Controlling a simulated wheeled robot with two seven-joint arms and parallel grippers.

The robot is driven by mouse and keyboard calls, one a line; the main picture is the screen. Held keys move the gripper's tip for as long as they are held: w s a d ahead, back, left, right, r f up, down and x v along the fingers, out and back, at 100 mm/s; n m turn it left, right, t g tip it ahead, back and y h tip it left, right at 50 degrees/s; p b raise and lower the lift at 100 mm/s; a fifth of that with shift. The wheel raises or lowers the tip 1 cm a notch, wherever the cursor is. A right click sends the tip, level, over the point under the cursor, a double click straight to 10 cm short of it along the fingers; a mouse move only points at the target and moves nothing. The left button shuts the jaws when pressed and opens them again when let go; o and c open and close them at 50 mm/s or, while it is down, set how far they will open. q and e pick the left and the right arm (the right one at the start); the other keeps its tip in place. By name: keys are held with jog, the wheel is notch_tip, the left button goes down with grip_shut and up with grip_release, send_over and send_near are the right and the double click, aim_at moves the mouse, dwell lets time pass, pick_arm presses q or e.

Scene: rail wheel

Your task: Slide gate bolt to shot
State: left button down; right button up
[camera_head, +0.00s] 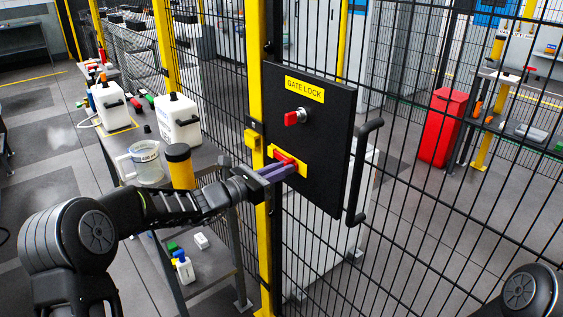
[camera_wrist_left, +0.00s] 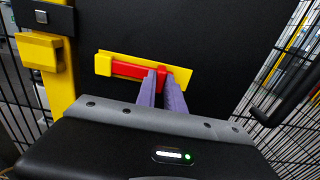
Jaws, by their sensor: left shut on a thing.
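The black gate lock panel (camera_head: 315,110) hangs on the mesh gate, with a yellow "GATE LOCK" label at its top. A red gate bolt (camera_head: 283,157) lies on a yellow backing plate (camera_head: 302,171) low on the panel; the bolt (camera_wrist_left: 128,70) and plate (camera_wrist_left: 104,64) also show in the left wrist view. My left gripper (camera_head: 285,170) reaches in from the left, its purple fingers (camera_wrist_left: 165,82) shut on the bolt's knob and partly hiding it. The bolt's left end stands apart from the yellow keeper block (camera_wrist_left: 42,55) on the post. My right gripper is out of view.
A red key switch (camera_head: 295,117) sits above the bolt. A black gate handle (camera_head: 362,170) stands to the right.

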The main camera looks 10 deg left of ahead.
aim_at(281, 159)
pick_arm(q)
jog(key=shift+a, duration=0.15)
dwell(0.4)
jog(key=shift+w+a+p, duration=0.55)
jog(key=shift+w+a, duration=0.75)
jog(key=shift+a, duration=0.15)
jog(key=shift+w+a, duration=0.1)
jog(key=shift+a, duration=0.05)
jog(key=shift+w+a, duration=0.15)
jog(key=shift+a, duration=0.05)
jog(key=c, duration=1.2)
grip_release()
jog(key=shift+c, duration=0.2)
jog(key=shift+b+v, duration=0.4)
jog(key=shift+v, duration=2.6)
